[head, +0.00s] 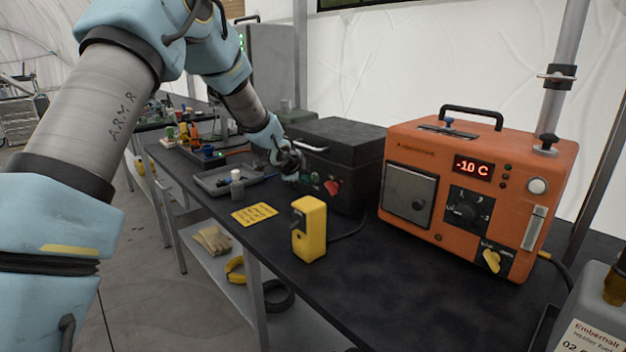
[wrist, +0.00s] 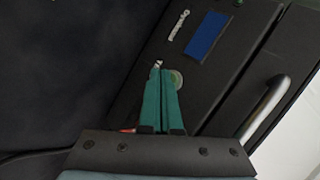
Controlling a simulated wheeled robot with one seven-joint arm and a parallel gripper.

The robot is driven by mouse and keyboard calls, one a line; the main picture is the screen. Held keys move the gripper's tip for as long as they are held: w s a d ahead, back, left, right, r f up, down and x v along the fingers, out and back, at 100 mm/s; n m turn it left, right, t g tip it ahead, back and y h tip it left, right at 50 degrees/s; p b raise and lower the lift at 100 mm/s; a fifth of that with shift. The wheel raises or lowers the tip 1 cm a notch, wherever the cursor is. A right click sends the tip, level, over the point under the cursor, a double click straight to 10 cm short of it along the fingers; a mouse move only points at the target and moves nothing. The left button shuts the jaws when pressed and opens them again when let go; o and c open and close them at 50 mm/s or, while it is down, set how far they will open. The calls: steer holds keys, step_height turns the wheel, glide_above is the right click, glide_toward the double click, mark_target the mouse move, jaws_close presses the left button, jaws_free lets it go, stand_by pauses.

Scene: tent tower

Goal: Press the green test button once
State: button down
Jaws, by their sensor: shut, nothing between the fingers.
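The black box (head: 345,145) stands on the dark bench, with a red knob (head: 333,187) and a small green button (head: 315,177) low on its front. My gripper (head: 291,172) is at the left part of that front, close to the button. In the wrist view my gripper's green fingers (wrist: 161,74) are shut together and empty, pointing at the box's panel. A pale greenish disc (wrist: 177,79) shows right beside the fingertips and is partly hidden by them. I cannot tell whether the fingertips touch it. A sliver of the red knob (wrist: 127,130) shows by the finger base.
A yellow handheld device (head: 310,230) and a yellow card (head: 254,214) are on the bench in front of the box. An orange heater unit (head: 400,150) reading -10 C stands to the right. A grey tray (head: 215,183) with a white bottle lies left of my gripper.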

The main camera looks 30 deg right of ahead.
steer(key=shift+d, duration=0.45)
stand_by(0.7)
steer(key=shift+a, duration=0.1)
steer(key=shift+s+a, duration=0.1)
steer(key=shift+a, duration=0.65)
steer(key=shift+a, duration=0.1)
steer(key=shift+s+a+b, duration=0.15)
steer(key=shift+s+a, duration=0.1)
steer(key=shift+a, duration=0.95)
steer(key=shift+s+a+b, duration=0.15)
steer(key=shift+s+a, duration=0.1)
steer(key=shift+a, duration=0.95)
